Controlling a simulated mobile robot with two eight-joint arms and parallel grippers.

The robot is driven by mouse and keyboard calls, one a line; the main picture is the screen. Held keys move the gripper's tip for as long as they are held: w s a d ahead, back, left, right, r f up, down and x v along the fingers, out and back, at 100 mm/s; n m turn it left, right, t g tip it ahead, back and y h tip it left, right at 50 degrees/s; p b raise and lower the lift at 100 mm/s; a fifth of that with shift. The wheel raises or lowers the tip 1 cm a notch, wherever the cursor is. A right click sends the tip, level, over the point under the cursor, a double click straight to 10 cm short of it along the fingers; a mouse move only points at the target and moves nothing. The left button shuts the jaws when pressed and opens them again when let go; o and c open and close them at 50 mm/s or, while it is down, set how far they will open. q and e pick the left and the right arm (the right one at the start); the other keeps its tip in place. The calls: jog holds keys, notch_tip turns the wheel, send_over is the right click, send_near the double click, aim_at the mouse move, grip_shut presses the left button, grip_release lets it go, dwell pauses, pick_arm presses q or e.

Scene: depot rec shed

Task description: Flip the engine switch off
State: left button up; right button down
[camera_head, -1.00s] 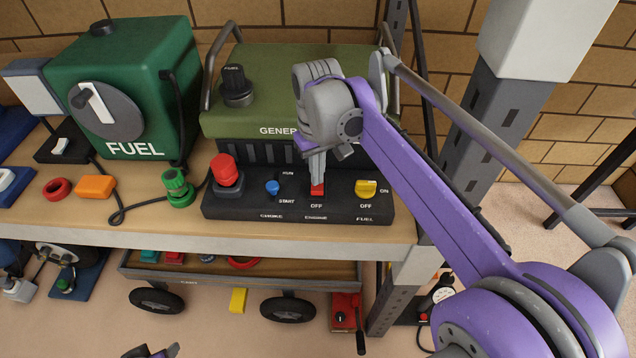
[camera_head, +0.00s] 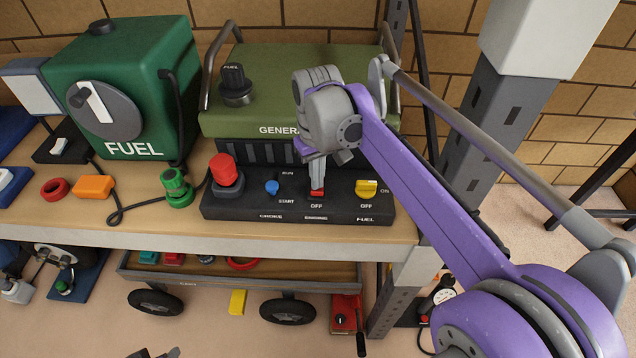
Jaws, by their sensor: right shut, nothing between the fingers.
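The engine switch (camera_head: 317,194) is a small red switch in the middle of the black control panel (camera_head: 240,208) at the generator's front, above the words OFF and ENGINE. My right gripper (camera_head: 317,187) points down at it, shut and empty. Its fingertips are at the switch and seem to touch it. The fingers hide most of the switch, so its exact tilt is hard to tell. The green generator (camera_head: 300,90) stands behind the panel. At the bottom edge, a small dark and grey tip may be part of my left gripper; its jaws cannot be made out.
On the panel are a red knob (camera_head: 226,172), a blue choke lever (camera_head: 272,187) and a yellow fuel switch (camera_head: 366,188), close to my right gripper. A green fuel tank (camera_head: 130,85) stands left. A grey post (camera_head: 490,130) rises right of the bench.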

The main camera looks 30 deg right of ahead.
aim_at(317, 219)
pick_arm(q)
jog(key=shift+f, duration=0.1)
pick_arm(e)
jog(key=shift+f, duration=0.2)
pick_arm(q)
notch_tip(317, 219, up, 6)
jog(key=w+p, duration=0.2)
jog(key=p, duration=0.2)
jog(key=shift+w+f, duration=0.15)
jog(key=shift+f, duration=0.05)
pick_arm(e)
notch_tip(317, 219, up, 7)
dwell(0.3)
jog(key=shift+s+a+f, duration=0.25)
jog(key=shift+s+f, duration=0.05)
jog(key=s+a+f+t, duration=0.3)
jog(key=s+f, duration=0.3)
jog(key=s+a+f+t, duration=0.2)
jog(key=s+a+f, duration=0.1)
jog(key=s+f, duration=0.3)
jog(key=shift+s+a+f+t, duration=0.15)
jog(key=shift+s+f+t, duration=0.25)
jog(key=shift+f, duration=0.2)
